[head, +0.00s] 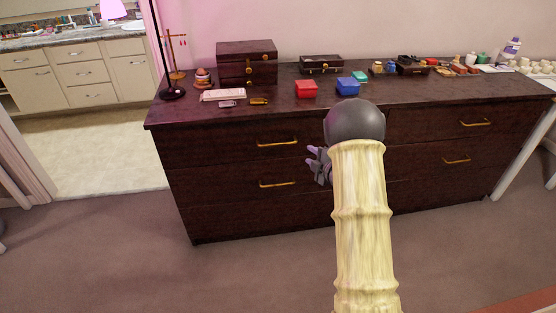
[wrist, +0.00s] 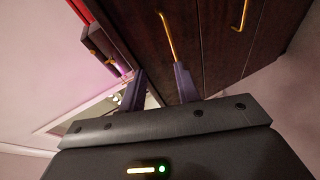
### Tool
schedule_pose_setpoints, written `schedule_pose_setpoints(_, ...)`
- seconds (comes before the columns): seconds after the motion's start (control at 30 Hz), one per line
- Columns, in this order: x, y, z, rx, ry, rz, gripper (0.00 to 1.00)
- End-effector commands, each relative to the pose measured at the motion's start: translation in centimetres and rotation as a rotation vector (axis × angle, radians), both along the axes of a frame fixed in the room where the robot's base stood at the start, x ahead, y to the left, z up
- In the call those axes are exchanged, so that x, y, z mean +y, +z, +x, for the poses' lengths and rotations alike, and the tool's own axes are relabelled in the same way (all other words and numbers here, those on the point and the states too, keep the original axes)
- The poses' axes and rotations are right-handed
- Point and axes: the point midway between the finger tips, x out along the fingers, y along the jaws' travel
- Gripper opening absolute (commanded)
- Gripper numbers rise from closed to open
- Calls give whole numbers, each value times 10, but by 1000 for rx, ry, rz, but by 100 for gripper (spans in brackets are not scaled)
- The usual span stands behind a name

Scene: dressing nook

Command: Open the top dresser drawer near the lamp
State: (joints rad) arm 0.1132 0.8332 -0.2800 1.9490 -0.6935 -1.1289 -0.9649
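The dark wood dresser (head: 240,160) spans the head view, and its drawers look shut. The top left drawer (head: 220,150) has a brass bar handle (head: 277,143). It is the drawer nearest the thin black lamp-like stand (head: 172,93) at the dresser's left end. My gripper (head: 318,165) is in front of the dresser, right of that handle and partly hidden by my arm. In the wrist view my gripper (wrist: 159,82) is open and empty. A brass handle (wrist: 167,37), which looks like the top drawer's, lies beyond the fingertips, apart from them.
A lower left drawer handle (head: 278,184) sits beneath. A wooden jewelry box (head: 247,62), a red box (head: 306,89) and a blue box (head: 348,87) stand on the dresser top. The carpet (head: 120,250) at the front left is clear. A pink shade (head: 112,9) shows at the upper left.

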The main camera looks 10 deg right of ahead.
Motion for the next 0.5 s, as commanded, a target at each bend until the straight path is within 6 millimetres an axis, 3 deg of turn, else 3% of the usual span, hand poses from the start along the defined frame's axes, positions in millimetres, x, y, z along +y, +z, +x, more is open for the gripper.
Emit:
schedule_pose_setpoints(0.03, 4, -25, 3, -32, 45, -27, 32)
schedule_pose_setpoints(0.1, 9, -35, 5, -72, 97, -58, 32)
schedule_pose_setpoints(0.5, 17, -37, 7, -112, 148, -83, 32)
